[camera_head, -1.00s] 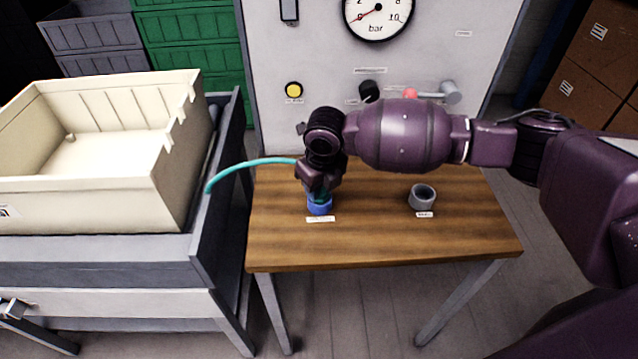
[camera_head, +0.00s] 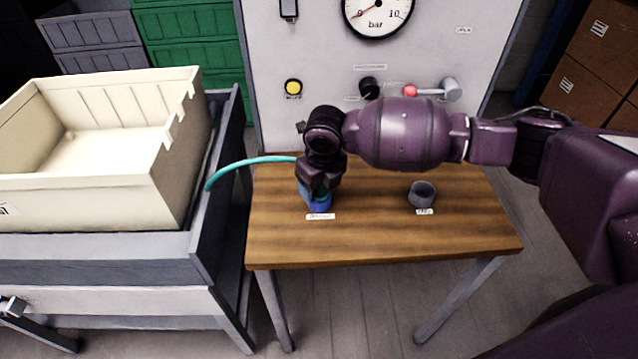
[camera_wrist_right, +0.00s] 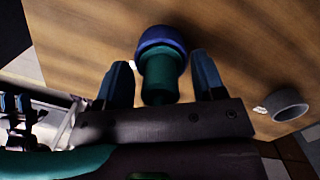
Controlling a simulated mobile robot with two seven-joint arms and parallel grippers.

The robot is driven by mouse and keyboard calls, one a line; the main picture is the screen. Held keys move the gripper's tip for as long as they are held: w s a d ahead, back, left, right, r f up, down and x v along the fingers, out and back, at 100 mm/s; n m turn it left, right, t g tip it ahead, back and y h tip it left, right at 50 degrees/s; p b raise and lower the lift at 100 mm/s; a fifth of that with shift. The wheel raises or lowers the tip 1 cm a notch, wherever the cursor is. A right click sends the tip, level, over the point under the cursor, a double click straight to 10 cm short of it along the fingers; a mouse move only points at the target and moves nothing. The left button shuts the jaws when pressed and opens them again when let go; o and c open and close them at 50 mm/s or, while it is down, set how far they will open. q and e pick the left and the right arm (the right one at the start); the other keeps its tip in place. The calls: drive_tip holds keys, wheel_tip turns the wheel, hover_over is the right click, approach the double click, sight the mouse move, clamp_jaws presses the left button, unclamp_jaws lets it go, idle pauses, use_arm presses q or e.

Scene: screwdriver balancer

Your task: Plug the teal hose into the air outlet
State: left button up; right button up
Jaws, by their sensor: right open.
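The teal hose (camera_head: 250,162) arcs from the left to my right gripper (camera_head: 319,190) above the wooden table. In the right wrist view its thick teal end (camera_wrist_right: 160,80) stands at a blue ring-shaped holder (camera_wrist_right: 160,43); the holder also shows in the head view (camera_head: 320,207). My right gripper (camera_wrist_right: 162,82) is open, with one finger on each side of the teal end and visible gaps to it. A small dark fitting (camera_head: 300,128) is on the grey panel behind; I cannot tell whether it is the air outlet.
A grey cup-shaped holder (camera_head: 422,194) stands on the table (camera_head: 385,235) to the right. The panel (camera_head: 325,75) carries a pressure gauge (camera_head: 377,12), a yellow button (camera_head: 293,87) and a red-tipped lever (camera_head: 410,91). A cream crate (camera_head: 90,205) sits on a cart at left.

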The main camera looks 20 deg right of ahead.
wheel_tip(320, 180, up, 3)
drive_tip(key=shift+s+d+r+p, duration=0.1)
drive_tip(key=shift+r+p, duration=0.05)
drive_tip(key=shift+p, duration=0.2)
drive_tip(key=r, duration=0.4)
drive_tip(key=s+r+p, duration=0.1)
drive_tip(key=r, duration=0.1)
drive_tip(key=shift+d+r, duration=0.1)
drive_tip(key=shift+r, duration=0.65)
use_arm(q)
drive_tip(key=shift+w+r, duration=0.1)
drive_tip(key=shift+r, duration=0.7)
drive_tip(key=shift+w+r, duration=0.1)
drive_tip(key=shift+r, duration=0.1)
